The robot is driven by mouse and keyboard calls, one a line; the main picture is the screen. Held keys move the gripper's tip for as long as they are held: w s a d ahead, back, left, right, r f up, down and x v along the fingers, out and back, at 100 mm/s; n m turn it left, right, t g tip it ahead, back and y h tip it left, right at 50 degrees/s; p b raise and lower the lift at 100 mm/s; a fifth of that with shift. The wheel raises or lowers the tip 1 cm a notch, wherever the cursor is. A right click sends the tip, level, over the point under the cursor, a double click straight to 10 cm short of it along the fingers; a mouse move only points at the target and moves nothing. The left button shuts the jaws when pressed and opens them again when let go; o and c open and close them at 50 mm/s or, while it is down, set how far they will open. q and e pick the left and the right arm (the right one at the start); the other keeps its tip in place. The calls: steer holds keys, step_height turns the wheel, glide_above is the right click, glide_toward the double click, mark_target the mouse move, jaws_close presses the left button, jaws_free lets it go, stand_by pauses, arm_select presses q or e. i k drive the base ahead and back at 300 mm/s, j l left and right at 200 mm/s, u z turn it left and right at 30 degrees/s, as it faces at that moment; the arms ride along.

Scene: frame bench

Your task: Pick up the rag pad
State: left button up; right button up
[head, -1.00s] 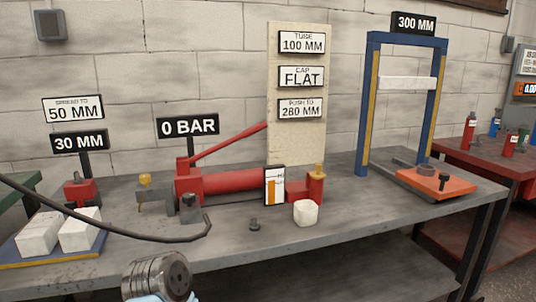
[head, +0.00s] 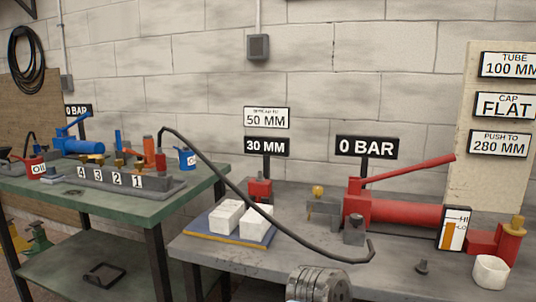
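A small white, soft-edged piece (head: 490,271) stands on the grey bench at the lower right, in front of the red cylinder's end. It may be the rag pad; I cannot tell for sure. No gripper fingers show in the head view. A ribbed metal cylinder, perhaps part of my own arm, rises at the bottom edge, and what lies below it is cut off.
A green bench (head: 130,208) with tools stands left, across a gap.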

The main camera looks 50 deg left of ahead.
mark_target(52, 176)
steer(key=u, duration=3.05)
steer(key=i+j+z, duration=0.1)
steer(key=i+j, duration=0.15)
